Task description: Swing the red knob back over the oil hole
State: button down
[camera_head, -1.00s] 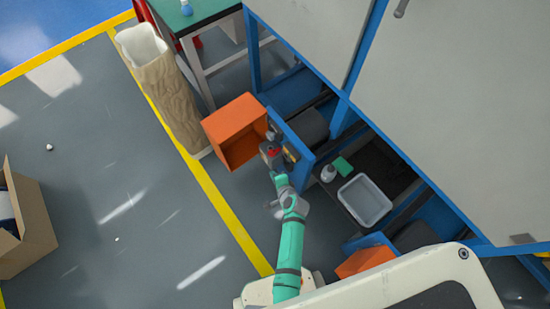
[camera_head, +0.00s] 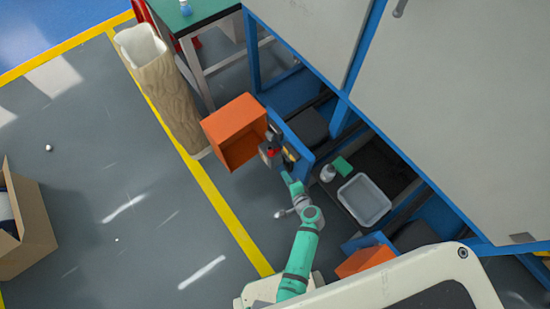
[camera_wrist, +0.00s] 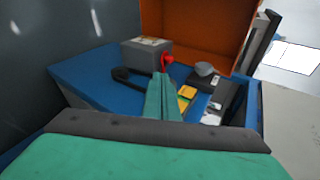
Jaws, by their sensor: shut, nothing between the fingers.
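The red knob (camera_wrist: 167,61) is on the front side of a grey box (camera_wrist: 146,50) with a label on top, on a blue surface (camera_wrist: 85,82). In the head view the knob (camera_head: 271,152) is a small red spot beside the orange bin. My gripper (camera_wrist: 163,78) is shut and empty. In the wrist view its green fingertips overlap the lower part of the knob, and I cannot tell whether they touch it. In the head view my gripper (camera_head: 287,175) is apart from the knob, below and to its right. I cannot make out the oil hole.
An orange bin (camera_head: 232,125) stands just beyond the grey box. A grey tray (camera_head: 364,200), a green block (camera_head: 343,164) and a white bottle (camera_head: 328,173) are to the right.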

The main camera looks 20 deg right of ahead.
send_near(272, 154)
notch_tip(272, 154, down, 3)
jog(key=w, duration=0.4)
jog(key=shift+a, duration=0.1)
jog(key=shift+w+f, duration=0.1)
jog(key=shift+w, duration=0.4)
jog(key=shift+a, duration=0.1)
jog(key=shift+a, duration=0.25)
jog(key=shift+d+m+h, duration=0.1)
jog(key=shift+m+h, duration=0.2)
